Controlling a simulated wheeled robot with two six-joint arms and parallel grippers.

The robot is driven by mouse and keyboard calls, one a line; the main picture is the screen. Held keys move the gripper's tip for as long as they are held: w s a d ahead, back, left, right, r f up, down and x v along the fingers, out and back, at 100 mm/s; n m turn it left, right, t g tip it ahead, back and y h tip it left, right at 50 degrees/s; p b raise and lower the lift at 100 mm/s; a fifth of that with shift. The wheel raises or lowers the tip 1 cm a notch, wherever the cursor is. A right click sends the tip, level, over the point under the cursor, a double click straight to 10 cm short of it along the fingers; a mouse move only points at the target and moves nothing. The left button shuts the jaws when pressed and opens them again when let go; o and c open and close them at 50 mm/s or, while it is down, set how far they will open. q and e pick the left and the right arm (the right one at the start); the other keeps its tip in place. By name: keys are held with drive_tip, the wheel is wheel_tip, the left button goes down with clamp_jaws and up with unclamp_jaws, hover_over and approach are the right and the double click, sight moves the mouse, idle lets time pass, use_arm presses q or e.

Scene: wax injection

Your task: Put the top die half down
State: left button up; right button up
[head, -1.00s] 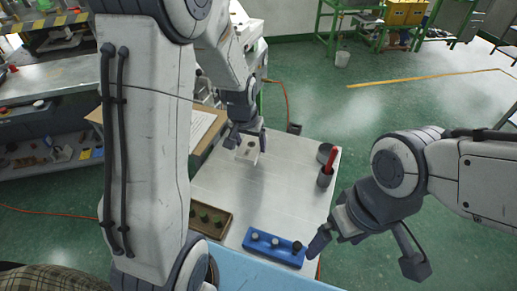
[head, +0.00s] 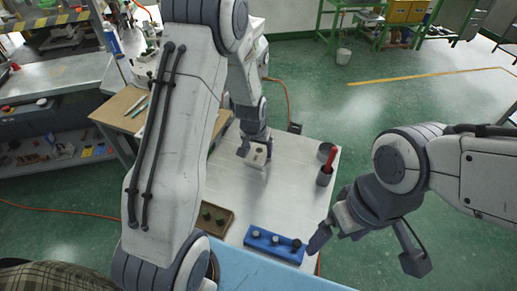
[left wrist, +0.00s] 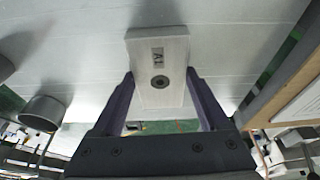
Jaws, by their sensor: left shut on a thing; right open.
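The top die half is a pale grey block (left wrist: 160,100) with a dark round hole and a small label marked A1. It sits between the two fingers of my left gripper (left wrist: 165,92), which is shut on it. In the head view the block (head: 257,157) shows just below the left gripper (head: 255,142), over the white table (head: 285,195). Whether it touches the table I cannot tell. My right gripper (head: 362,248) is open and empty, right of the table's front corner.
A blue holder (head: 272,247) with several round pieces stands at the table's front. A brown tray (head: 213,219) with dark green pieces is left of it. A grey cup (head: 324,176) with a red item and another grey cup (head: 326,150) stand at the right edge. The table's middle is clear.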

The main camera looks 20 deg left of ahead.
use_arm(q)
drive_tip(key=o, duration=1.6)
drive_tip(key=shift+c, duration=0.2)
drive_tip(key=shift+r+p, duration=0.2)
drive_tip(key=shift+p, duration=0.1)
drive_tip(key=shift+r, duration=0.4)
drive_tip(key=b+v, duration=0.1)
drive_tip(key=v, duration=1)
drive_tip(key=shift+s+f, duration=0.1)
